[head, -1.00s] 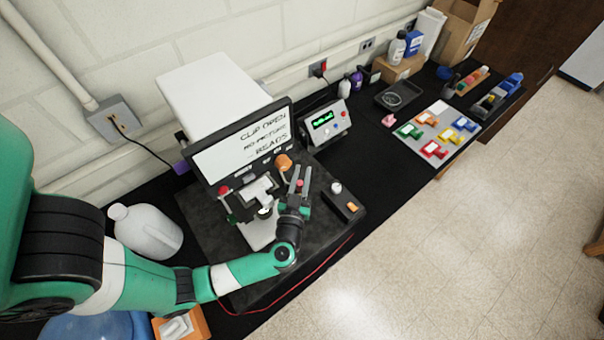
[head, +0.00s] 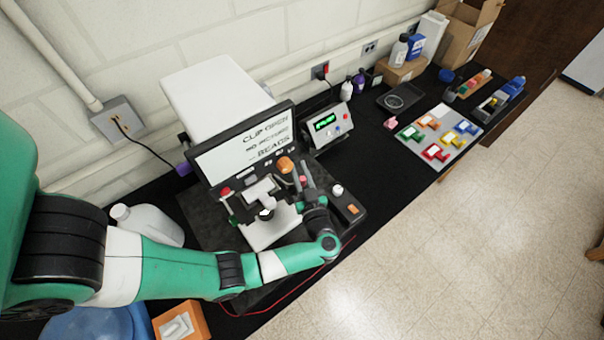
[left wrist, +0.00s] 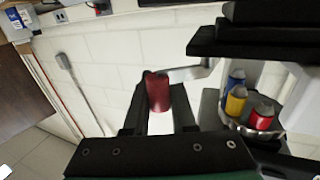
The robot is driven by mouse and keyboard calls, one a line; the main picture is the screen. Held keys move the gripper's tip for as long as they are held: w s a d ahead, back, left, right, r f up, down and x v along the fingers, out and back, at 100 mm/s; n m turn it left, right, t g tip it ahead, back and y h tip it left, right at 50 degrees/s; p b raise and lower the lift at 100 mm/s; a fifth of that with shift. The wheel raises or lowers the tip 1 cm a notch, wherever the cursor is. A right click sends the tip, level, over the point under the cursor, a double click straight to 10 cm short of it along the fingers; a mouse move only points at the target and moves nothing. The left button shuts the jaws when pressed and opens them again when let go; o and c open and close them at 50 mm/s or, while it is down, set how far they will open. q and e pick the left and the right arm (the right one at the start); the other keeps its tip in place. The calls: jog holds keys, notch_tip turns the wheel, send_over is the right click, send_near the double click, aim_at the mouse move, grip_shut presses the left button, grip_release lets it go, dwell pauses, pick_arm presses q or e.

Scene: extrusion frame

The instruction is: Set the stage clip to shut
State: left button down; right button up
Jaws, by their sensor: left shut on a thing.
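The microscope-like instrument has a pale stage (head: 268,232) below a screen (head: 243,145) that reads "CLIP OPEN" and "NO PICTURE READS". My left gripper (head: 305,180) is at the right side of the stage. In the left wrist view it (left wrist: 160,95) is shut on a red cylindrical knob (left wrist: 158,92). A bent metal lever (left wrist: 190,73) runs right from the knob, toward the instrument. The clip itself is too small to make out in the head view. My right gripper is not in view.
Colored objective barrels (left wrist: 240,102) hang close on the right in the left wrist view. An orange knob (head: 285,164) is near the gripper. A control box (head: 346,204) stands to the right, and a white jug (head: 146,225) to the left.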

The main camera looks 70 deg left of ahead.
pick_arm(q)
jog(key=n+g+b, duration=0.1)
jog(key=g, duration=0.1)
jog(key=a+n+g+b, duration=0.1)
jog(key=n+g+b, duration=0.1)
jog(key=g, duration=0.1)
jog(key=s+n+g+h+b, duration=0.1)
jog(key=n+g+b, duration=0.1)
jog(key=shift+a+f+g, duration=0.25)
jog(key=shift+a+g, duration=0.05)
jog(key=shift+a, duration=0.1)
jog(key=shift+s+a+r+n+g+h+b, duration=0.15)
jog(key=shift+n+g+h+b, duration=0.2)
jog(key=shift+g+b, duration=0.2)
jog(key=shift+s+a+n+g+h+b, duration=0.15)
jog(key=shift+n+g+h+b, duration=0.15)
jog(key=shift+g+b, duration=0.2)
jog(key=shift+d, duration=0.1)
jog(key=c, duration=0.7)
grip_release()
jog(key=shift+c, duration=0.2)
jog(key=shift+r, duration=0.1)
